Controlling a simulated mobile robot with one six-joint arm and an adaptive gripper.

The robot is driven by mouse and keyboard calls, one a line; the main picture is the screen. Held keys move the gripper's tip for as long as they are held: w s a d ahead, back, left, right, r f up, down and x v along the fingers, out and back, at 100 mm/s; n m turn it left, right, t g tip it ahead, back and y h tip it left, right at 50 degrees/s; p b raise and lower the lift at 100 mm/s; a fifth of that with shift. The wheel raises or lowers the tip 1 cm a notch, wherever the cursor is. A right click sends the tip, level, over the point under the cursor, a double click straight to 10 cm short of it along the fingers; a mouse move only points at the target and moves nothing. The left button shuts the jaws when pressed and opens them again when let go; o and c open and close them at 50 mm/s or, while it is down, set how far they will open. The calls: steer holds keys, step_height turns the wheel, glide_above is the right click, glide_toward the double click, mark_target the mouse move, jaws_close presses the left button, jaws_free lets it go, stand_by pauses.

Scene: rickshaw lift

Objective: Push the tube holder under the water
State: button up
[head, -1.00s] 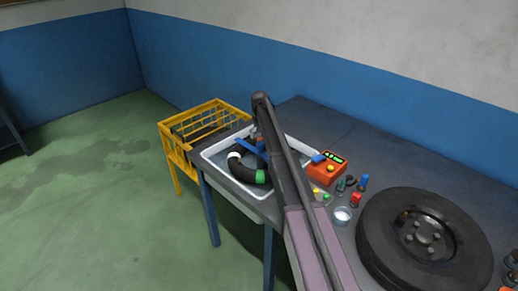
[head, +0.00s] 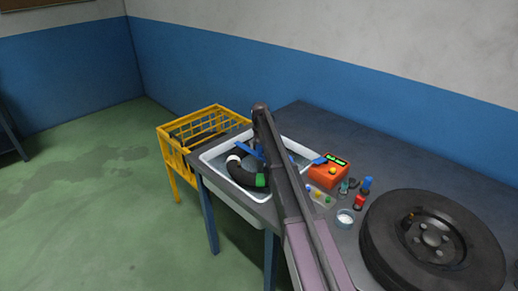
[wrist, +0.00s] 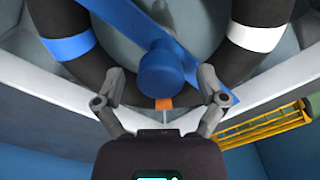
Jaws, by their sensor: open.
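A white basin (head: 215,165) of water holds a black inner tube (head: 240,174) with white, green and blue bands; the tube also shows in the wrist view (wrist: 75,75). The blue tube holder (head: 246,149) is a flat bar lying across the tube, with a round blue knob (wrist: 168,72). My gripper (wrist: 158,88) is open, its fingers apart on either side of the knob, not visibly closed on it. A small orange piece (wrist: 164,103) shows below the knob. In the head view my arm hides the gripper and part of the basin. How deep the tube sits is unclear.
An orange box with a green display (head: 328,172) stands right of the basin. A large black wheel (head: 432,240) fills the table's right side. A yellow crate (head: 185,150) stands left of the table.

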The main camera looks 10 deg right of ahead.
mark_target(260, 157)
jaws_close()
step_height(260, 157, down, 8)
steer(key=b, duration=0.8)
steer(key=shift+s+f, duration=0.1)
steer(key=shift+f, duration=0.05)
steer(key=shift+s, duration=0.1)
steer(key=shift+c, duration=2.1)
jaws_free()
steer(key=o, duration=0.4)
steer(key=shift+f, duration=0.15)
steer(key=shift+w+r, duration=0.2)
